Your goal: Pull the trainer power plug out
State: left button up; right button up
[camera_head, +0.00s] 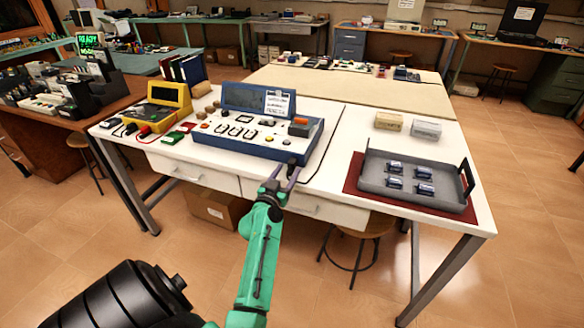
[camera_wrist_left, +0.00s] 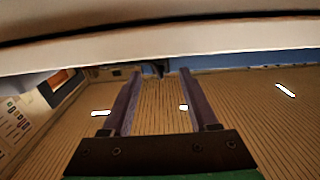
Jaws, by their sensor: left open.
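The blue trainer (camera_head: 260,135) stands on the white bench with its lid raised. A small black plug (camera_head: 291,163) shows at its front right corner, and a dark cord runs from near there toward the back right. My left gripper (camera_head: 285,174) reaches in over the bench's front edge, with its purple fingers apart on either side of the plug's near end. Whether they touch it, I cannot tell. In the left wrist view the fingers of my left gripper (camera_wrist_left: 160,72) are spread, with a small dark shape between the tips. My right gripper is not in view.
A grey tray (camera_head: 425,197) with several small blue-and-white parts lies on a red mat at the right. Two small boxes (camera_head: 389,121) stand behind it. A yellow meter (camera_head: 163,106) and leads are at the left.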

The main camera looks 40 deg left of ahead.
aim_at(291, 166)
pick_arm(q)
jog(key=x, duration=0.4)
jog(key=shift+a+f+b, duration=0.1)
jog(key=shift+a+b, duration=0.05)
jog(key=shift+b, duration=0.15)
jog(key=shift+c, duration=0.3)
grip_shut()
